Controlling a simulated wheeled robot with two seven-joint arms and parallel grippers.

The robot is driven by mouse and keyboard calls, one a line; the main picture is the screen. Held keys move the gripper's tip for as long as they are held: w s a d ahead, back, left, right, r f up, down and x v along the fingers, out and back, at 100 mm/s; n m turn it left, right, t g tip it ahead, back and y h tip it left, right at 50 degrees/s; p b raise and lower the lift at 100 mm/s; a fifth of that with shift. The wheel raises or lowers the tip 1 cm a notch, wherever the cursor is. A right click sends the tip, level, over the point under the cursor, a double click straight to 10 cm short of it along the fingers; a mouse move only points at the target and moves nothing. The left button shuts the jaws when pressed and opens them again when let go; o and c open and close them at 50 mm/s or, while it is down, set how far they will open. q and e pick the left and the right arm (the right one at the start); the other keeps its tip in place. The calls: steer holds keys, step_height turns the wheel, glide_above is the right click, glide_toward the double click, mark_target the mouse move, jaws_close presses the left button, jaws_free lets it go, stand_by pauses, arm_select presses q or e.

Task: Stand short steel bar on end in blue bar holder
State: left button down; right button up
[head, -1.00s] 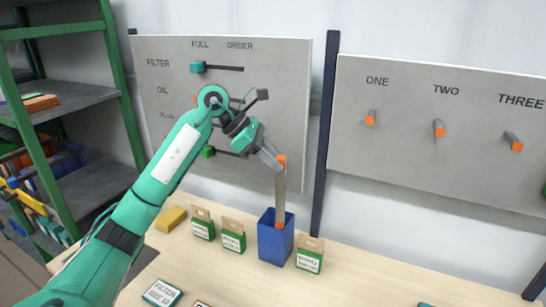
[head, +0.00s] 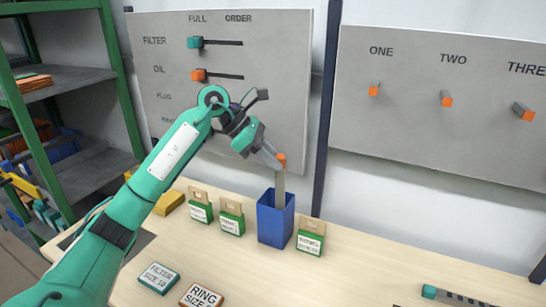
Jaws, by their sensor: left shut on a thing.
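The short steel bar (head: 280,184) is grey with an orange upper end and hangs close to upright. My left gripper (head: 279,161) is shut on its orange top. The bar's lower part is inside the open top of the blue bar holder (head: 275,222), hidden behind its front wall. I cannot tell whether the bar's lower end touches the bottom. The holder stands upright on the table. My right gripper is not in view.
Green boxed packs stand on both sides of the holder, a close one at right (head: 310,237) and another at left (head: 231,217). A filter box (head: 159,278) and a ring box (head: 201,297) lie in front.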

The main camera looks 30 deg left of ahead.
arm_select(q)
steer(key=c, duration=1.4)
jaws_free()
steer(key=shift+o, duration=1.2)
steer(key=b+v, duration=0.2)
steer(key=v, duration=1.2)
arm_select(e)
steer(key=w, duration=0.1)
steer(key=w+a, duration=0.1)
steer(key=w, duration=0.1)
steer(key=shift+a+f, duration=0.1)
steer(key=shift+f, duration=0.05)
arm_select(q)
steer(key=shift+f, duration=0.1)
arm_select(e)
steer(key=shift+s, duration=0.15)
